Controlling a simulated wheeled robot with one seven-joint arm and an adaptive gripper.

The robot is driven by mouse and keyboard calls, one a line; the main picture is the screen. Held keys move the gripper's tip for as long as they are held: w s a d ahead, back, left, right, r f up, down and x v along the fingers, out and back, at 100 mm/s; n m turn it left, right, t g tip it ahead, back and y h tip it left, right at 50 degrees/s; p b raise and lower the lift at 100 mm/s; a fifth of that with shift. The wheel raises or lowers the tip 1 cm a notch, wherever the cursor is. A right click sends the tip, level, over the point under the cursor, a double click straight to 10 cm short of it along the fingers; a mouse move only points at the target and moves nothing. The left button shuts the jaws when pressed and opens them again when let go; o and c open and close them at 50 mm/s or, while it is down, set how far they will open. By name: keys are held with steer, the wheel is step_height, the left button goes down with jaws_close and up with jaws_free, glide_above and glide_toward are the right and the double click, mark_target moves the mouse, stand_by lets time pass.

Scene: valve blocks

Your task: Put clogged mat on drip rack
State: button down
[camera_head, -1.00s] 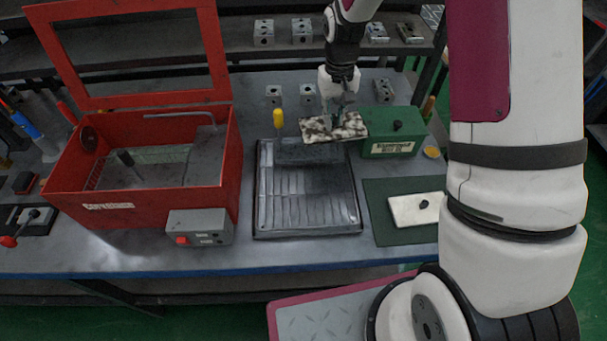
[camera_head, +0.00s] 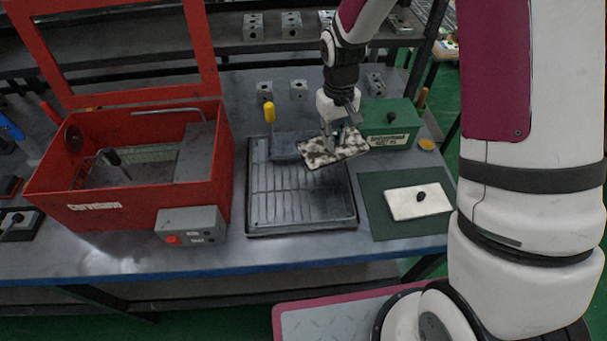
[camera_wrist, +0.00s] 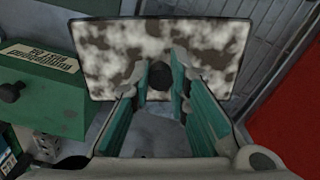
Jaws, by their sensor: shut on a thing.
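The clogged mat (camera_head: 318,152), a white plate with dark blotches, hangs tilted in the air over the back right of the drip rack. It also fills the top of the wrist view (camera_wrist: 110,50), where its dark knob (camera_wrist: 160,76) sits between the fingers. My gripper (camera_head: 335,140) is shut on the mat at that knob. The drip rack (camera_head: 290,205) is a dark ribbed tray flat on the bench, and its back right part is hidden by the mat.
A green box (camera_head: 391,125) stands just right of the mat. A clean white mat (camera_head: 405,205) with a dark knob lies on a green pad (camera_head: 385,232). An open red washer (camera_head: 110,215) stands left, with a grey control box (camera_head: 192,225). A yellow-handled tool (camera_head: 268,112) stands behind the rack.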

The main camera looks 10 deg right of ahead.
steer(key=s+a+f+n+b, duration=0.1)
steer(key=s+a+n+b, duration=0.2)
steer(key=s+a+n, duration=0.3)
steer(key=s+a+f+n+b, duration=0.2)
steer(key=s+a+n+b, duration=0.2)
steer(key=s, duration=0.8)
steer(key=a+n, duration=0.2)
steer(key=n, duration=0.2)
steer(key=shift+a+f+n, duration=0.25)
steer(key=shift+f+n, duration=0.05)
steer(key=w+b, duration=0.1)
steer(key=b, duration=0.1)
steer(key=w+a+b, duration=0.1)
steer(key=b, duration=0.1)
steer(key=shift+w, duration=0.4)
steer(key=w+a, duration=0.1)
steer(key=w, duration=0.2)
steer(key=w+a, duration=0.1)
steer(key=w, duration=0.2)
steer(key=w+a, duration=0.1)
steer(key=w, duration=0.2)
steer(key=shift+w+f, duration=0.2)
steer(key=shift+f, duration=1.95)
steer(key=shift+f, duration=0.1)
